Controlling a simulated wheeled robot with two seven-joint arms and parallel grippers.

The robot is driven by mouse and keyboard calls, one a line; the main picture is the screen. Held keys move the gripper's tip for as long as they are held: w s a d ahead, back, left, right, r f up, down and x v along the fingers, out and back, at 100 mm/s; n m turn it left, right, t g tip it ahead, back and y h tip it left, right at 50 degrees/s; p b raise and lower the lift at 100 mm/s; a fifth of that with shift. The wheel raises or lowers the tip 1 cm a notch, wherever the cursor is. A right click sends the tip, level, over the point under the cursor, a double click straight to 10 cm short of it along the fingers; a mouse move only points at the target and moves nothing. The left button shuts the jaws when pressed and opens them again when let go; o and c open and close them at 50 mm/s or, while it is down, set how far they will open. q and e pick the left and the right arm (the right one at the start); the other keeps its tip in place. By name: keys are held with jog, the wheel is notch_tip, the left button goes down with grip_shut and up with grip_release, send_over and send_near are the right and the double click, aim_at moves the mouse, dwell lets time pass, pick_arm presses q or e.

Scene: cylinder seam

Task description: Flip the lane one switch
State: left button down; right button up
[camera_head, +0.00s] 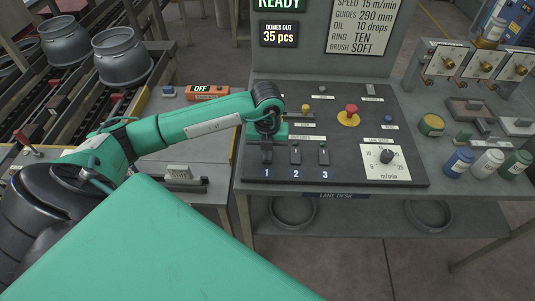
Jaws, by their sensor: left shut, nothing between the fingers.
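The dark control panel (345,115) lies on the lane desk, with switch plates above the labels 1, 2 and 3. The lane one switch, above label 1, is mostly hidden behind my left gripper (267,155). This gripper is shut and empty, pointing down at that spot; I cannot tell whether it touches the switch. The lane two switch (295,156) and lane three switch (324,156) stand uncovered to its right, each with a small dark lever. My right gripper is not in view.
A red mushroom button (350,111), a yellow button (305,109) and a speed dial (386,156) share the panel. An orange box reading OFF (207,91) lies left of the desk.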

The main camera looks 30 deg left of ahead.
pick_arm(q)
jog(key=shift+r, duration=0.1)
notch_tip(320, 180, up, 7)
jog(key=p, duration=0.4)
dwell(0.3)
dwell(0.5)
